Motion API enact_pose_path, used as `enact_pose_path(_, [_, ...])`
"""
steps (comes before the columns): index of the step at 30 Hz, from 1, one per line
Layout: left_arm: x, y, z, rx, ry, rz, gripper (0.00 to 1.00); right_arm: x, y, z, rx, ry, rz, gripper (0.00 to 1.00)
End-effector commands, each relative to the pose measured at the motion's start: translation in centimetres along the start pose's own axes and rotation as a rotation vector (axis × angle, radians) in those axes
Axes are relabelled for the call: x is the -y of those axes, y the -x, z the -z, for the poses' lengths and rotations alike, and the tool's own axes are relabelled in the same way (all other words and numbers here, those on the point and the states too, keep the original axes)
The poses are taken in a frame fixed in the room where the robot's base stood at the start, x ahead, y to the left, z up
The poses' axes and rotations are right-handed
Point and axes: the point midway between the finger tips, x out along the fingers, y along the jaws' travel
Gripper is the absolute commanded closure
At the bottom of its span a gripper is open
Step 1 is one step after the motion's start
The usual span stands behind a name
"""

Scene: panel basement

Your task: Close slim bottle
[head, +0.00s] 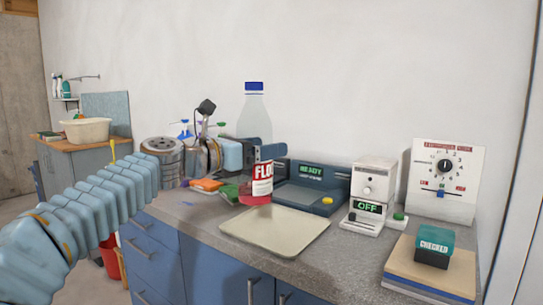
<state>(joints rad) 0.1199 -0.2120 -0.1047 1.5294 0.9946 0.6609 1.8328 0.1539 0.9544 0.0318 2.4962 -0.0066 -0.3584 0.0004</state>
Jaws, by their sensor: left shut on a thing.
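The slim bottle (255,118) is clear and upright, with a red and white label and red lower part. A blue cap (254,86) sits at the top of its neck; I cannot tell how tight it is. My left gripper (266,152) reaches in from the left, and its dark fingers are shut on the bottle at mid-height. The bottle's base is at the back edge of the cream tray (275,232); I cannot tell whether it touches the tray or the counter. My right gripper is not in view.
Behind the bottle lies a dark blue device reading READY (311,171). To the right are a white box reading OFF (371,190), a dial panel (445,175) and a teal CHECKED block (434,245) on stacked boards. The tray's surface is bare.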

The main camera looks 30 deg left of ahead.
Motion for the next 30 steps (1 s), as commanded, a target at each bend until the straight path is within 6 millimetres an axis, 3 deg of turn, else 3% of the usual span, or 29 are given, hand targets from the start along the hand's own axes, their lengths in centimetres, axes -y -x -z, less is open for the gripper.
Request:
enact_pose_path(6, [0.72, 1.29, -0.67, 0.0, 0.0, 0.0, 0.56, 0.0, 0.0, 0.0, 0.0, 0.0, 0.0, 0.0])
enact_pose_path(16, [0.76, 1.35, -0.71, 0.0, 0.0, 0.0, 0.56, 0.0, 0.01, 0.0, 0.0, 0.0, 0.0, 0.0])
enact_pose_path(17, [0.76, 1.35, -0.71, 0.0, -0.001, 0.0, 0.23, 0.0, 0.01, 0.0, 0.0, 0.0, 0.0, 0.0])
enact_pose_path(27, [0.75, 1.34, -0.71, 0.0, -0.001, 0.0, 0.74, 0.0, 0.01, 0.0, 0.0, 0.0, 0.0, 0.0])
enact_pose_path(30, [0.75, 1.34, -0.71, 0.0, -0.001, 0.0, 0.74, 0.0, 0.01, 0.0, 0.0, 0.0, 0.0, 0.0])
